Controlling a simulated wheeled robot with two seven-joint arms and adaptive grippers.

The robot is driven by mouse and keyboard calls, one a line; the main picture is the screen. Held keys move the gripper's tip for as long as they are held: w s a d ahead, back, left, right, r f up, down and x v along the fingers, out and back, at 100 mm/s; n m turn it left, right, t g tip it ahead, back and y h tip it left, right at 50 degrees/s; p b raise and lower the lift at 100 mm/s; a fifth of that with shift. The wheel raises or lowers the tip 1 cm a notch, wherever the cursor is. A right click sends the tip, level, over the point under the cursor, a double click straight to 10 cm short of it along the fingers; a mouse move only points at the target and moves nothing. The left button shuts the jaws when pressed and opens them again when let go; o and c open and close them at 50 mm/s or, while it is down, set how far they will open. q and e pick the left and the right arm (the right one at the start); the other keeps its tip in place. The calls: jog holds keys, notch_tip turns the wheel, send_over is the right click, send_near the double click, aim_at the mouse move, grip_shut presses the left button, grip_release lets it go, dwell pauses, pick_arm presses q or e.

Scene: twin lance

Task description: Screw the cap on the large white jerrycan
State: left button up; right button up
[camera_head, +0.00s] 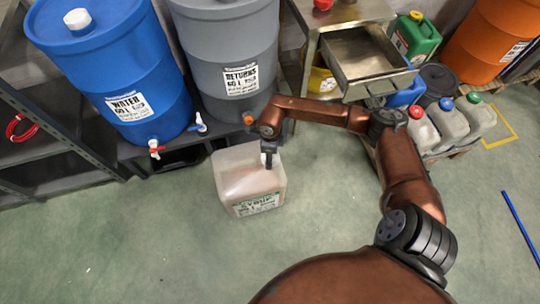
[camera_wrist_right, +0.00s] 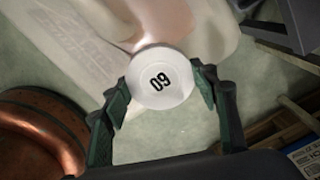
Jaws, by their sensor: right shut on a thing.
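The large white jerrycan (camera_head: 248,177), labelled as syrup, stands upright on the green floor below the barrels in the head view. My right gripper (camera_head: 268,158) reaches down over its top right part. In the right wrist view my right gripper (camera_wrist_right: 160,98) is shut on a white round cap (camera_wrist_right: 160,78) marked with dark digits. The jerrycan body (camera_wrist_right: 80,40) lies behind the cap there. I cannot tell whether the cap sits on the neck or above it, as the cap hides the neck. My left gripper is in neither view.
A blue water barrel (camera_head: 125,85) and a grey returns barrel (camera_head: 228,60) stand on a dark shelf behind, with taps at the front. Smaller jerrycans (camera_head: 448,124) with coloured caps stand on a pallet to the right. The floor (camera_head: 130,240) around the jerrycan's front is clear.

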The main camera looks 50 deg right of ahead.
jog(key=shift+f, duration=0.15)
dwell(0.5)
jog(key=o, duration=1.4)
jog(key=shift+c, duration=0.3)
